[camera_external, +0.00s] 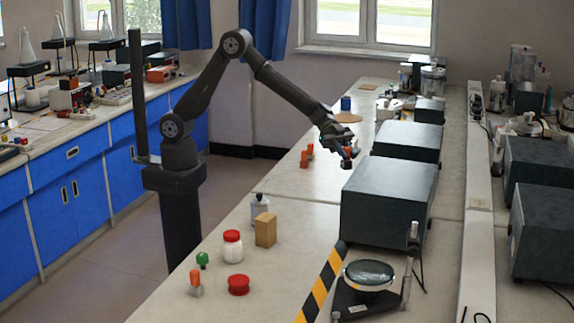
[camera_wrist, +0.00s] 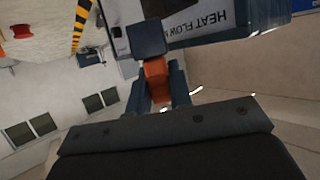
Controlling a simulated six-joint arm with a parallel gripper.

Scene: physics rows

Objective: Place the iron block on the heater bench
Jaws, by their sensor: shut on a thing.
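My gripper (camera_external: 341,148) is shut on the orange grip (camera_wrist: 157,80) of a dark block (camera_wrist: 147,38), which looks like the iron block. In the external view the small dark block (camera_external: 347,164) hangs below the fingers, near the far left corner of the near grey box (camera_external: 390,200). In the wrist view the block covers part of a pale panel lettered "HEAT FLOW" (camera_wrist: 200,24). I cannot tell for certain which box is the heater bench, or whether the block touches it.
A second grey box (camera_external: 407,142) stands behind the near one. Orange-topped pieces (camera_external: 305,158) stand left of my gripper.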

